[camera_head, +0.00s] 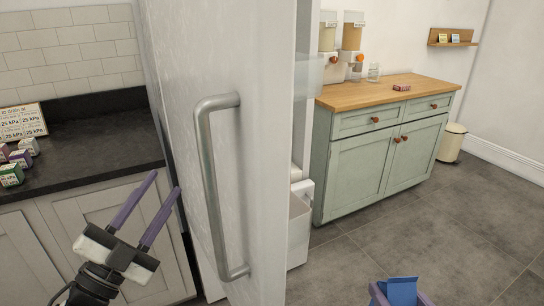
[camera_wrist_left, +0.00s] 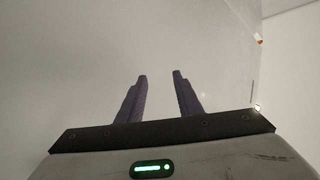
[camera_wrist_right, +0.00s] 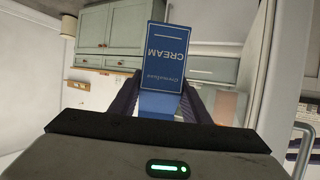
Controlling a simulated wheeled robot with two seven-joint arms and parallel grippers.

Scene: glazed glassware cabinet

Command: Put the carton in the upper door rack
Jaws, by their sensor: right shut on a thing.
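A blue carton (camera_head: 402,291) is in my right gripper (camera_head: 401,297) at the bottom edge of the head view. In the right wrist view the carton (camera_wrist_right: 163,55) shows the word CREAM, upside down, between the purple fingers. The white fridge door (camera_head: 270,130) stands open with its grey handle (camera_head: 212,190) towards me. A pale translucent bin edge (camera_head: 312,75) juts out behind the door's edge; whether it is the upper door rack I cannot tell. My left gripper (camera_head: 165,182) is empty, its fingers apart, left of the handle. The left wrist view shows a plain pale surface ahead of it.
A green cabinet (camera_head: 360,175) with a wooden top and drink dispensers (camera_head: 350,38) stands behind. A bin (camera_head: 452,143) stands beside it. The grey floor (camera_head: 420,225) at the right is clear.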

